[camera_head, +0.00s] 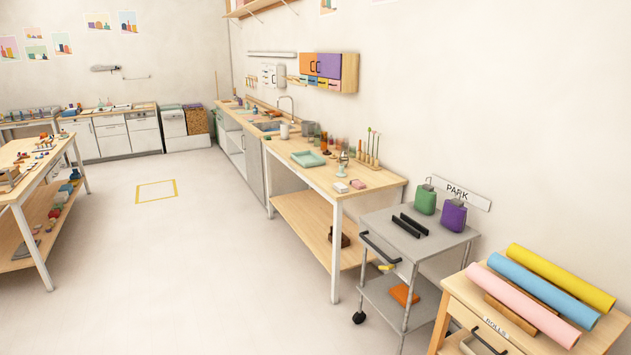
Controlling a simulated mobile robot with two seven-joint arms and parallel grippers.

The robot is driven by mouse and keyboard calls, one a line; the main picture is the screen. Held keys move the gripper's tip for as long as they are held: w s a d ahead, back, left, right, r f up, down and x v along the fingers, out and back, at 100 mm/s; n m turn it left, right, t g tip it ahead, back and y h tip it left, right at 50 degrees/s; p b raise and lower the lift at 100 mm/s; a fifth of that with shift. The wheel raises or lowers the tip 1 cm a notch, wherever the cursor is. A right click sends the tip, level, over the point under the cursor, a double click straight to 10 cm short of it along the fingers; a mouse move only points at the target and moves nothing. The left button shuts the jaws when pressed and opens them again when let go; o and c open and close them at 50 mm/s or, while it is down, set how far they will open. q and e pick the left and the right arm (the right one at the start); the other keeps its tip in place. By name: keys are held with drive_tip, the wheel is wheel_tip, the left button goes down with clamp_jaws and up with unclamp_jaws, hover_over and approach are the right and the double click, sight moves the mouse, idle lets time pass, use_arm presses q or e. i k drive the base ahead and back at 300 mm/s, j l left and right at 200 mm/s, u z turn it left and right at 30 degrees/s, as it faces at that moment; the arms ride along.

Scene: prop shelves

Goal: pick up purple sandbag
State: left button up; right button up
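A purple sandbag (453,215) stands upright at the back right of the top of a grey cart (375,222), with a small loop or handle on top. A green sandbag (425,199) of like shape stands to its left, a small gap apart. Neither of my grippers shows in the head view, so I cannot see their state.
Two black bars (410,225) lie on the cart top. An orange item (404,295) lies on its lower shelf. A wooden cabinet (461,291) with pink, blue and yellow rolls stands at right. A wooden workbench (385,180) stands beyond the cart. Open floor (190,270) lies left.

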sight(454, 216)
drive_tip(key=i, duration=0.8)
drive_tip(key=i+j, duration=0.15)
drive_tip(key=i, duration=0.65)
